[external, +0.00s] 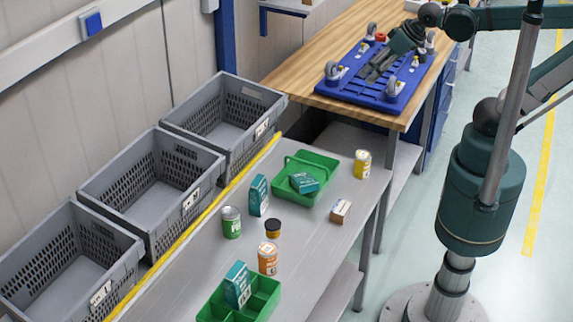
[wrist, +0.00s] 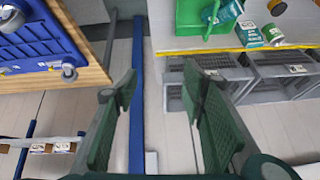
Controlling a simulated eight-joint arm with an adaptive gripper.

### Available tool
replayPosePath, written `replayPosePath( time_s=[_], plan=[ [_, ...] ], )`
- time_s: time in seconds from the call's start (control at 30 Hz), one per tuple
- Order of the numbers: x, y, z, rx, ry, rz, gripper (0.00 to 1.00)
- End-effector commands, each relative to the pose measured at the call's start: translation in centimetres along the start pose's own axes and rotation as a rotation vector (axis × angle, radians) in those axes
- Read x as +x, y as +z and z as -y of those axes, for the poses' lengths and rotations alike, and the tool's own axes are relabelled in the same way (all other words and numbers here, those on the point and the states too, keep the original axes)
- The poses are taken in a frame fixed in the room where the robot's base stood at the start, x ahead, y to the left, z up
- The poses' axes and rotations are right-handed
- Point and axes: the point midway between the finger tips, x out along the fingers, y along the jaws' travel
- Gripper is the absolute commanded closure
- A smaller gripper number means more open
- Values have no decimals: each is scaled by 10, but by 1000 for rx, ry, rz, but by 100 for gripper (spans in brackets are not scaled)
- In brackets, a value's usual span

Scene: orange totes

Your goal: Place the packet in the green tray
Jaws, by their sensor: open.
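A green tray with a handle (external: 325,168) stands on the grey table with a teal packet (external: 304,183) lying tilted inside it. Another teal packet (external: 258,196) stands upright beside this tray. A third teal packet (external: 237,284) is in a divided green tray (external: 264,298) at the near end. In the wrist view, one green tray (wrist: 190,18) is at the top, with a teal packet (wrist: 228,13) in it and another packet (wrist: 250,35) beside it. My gripper (external: 376,68) is open and empty above the blue board, away from the packets; its spread fingers show in the wrist view (wrist: 158,85).
The blue board (external: 350,84) on the wooden bench carries several upright metal parts. Near the trays stand a green can (external: 231,222), a black-lidded jar (external: 273,229), an orange can (external: 267,259), a yellow can (external: 362,165) and a small box (external: 341,211). Grey crates (external: 190,205) line the wall side.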

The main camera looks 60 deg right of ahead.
Motion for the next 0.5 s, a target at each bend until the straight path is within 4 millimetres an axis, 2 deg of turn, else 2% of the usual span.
replayPosePath(
  time_s=[0.1, 0.2, 0.5],
  plan=[
    [-3, 12, -15, -47, 21, -10, 59],
    [-4, 18, -22, -76, 31, -14, 59],
    [-4, 21, -25, -92, 36, -17, 59]
  ],
)
